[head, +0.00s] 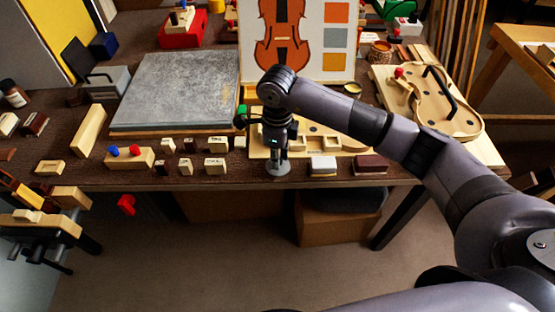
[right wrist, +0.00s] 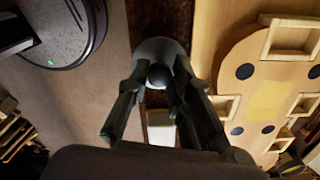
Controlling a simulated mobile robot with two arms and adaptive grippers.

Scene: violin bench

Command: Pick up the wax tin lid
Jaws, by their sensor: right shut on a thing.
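The wax tin lid is a round grey disc (head: 278,169) with a dark knob, near the front edge of the table. It also shows in the right wrist view as a pale grey disc (right wrist: 150,47) at the top middle. My right gripper (head: 279,152) points down over it, and its fingers (right wrist: 158,84) are closed around the knob. I cannot tell whether the lid touches the table or hangs just above it. My left gripper is not in view.
A wooden tray (head: 257,153) with cut-outs lies right behind the lid. A white-topped block (head: 323,165) and a dark red block (head: 370,164) stand to its right. Several small labelled blocks (head: 215,165) stand to the left, before a grey slab (head: 175,88).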

